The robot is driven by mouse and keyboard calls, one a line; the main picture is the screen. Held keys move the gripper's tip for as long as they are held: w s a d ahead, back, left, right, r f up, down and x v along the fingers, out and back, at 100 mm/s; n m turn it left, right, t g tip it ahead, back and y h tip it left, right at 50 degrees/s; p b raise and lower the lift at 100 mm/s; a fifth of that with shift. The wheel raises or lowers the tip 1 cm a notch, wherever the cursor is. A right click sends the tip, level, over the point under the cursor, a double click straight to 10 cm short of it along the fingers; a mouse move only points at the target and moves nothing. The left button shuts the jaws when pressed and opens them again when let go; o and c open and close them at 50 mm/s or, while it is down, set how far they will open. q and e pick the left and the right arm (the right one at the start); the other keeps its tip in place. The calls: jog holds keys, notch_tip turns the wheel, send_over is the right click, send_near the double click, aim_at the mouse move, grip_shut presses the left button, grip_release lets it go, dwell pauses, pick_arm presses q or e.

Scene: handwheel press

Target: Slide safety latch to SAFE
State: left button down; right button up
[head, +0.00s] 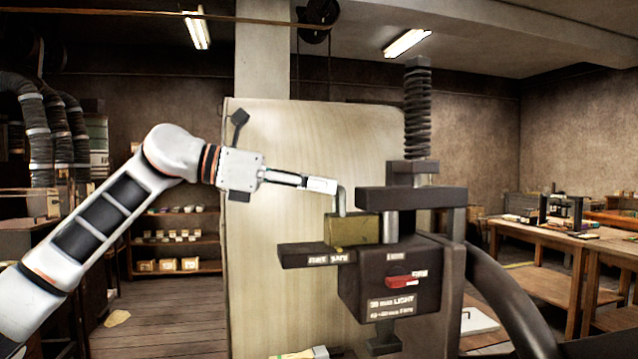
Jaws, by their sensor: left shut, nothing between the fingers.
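The press (390,275) is a dark metal body with a threaded screw (417,105) rising from its top. A brass-coloured block (352,231), which looks like the safety latch, sits on a dark rail (300,258) jutting left from the press. The rail's front carries small white lettering; "SAFE" seems readable left of or below the block. A grey upright peg (341,203) stands on the block. My left gripper (327,186) is shut and empty, its tips at the peg's upper left side; I cannot tell whether they touch. My right gripper is not in view.
A red tab (400,281) is on the press front above white lettering. A pale wooden panel (275,225) stands behind the press. A dark curved rim (510,300) is at lower right. Workbenches (560,240) stand farther right. The space left of the rail is open.

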pick_arm(q)
jog(key=v, duration=1.2)
jog(key=shift+r, duration=0.15)
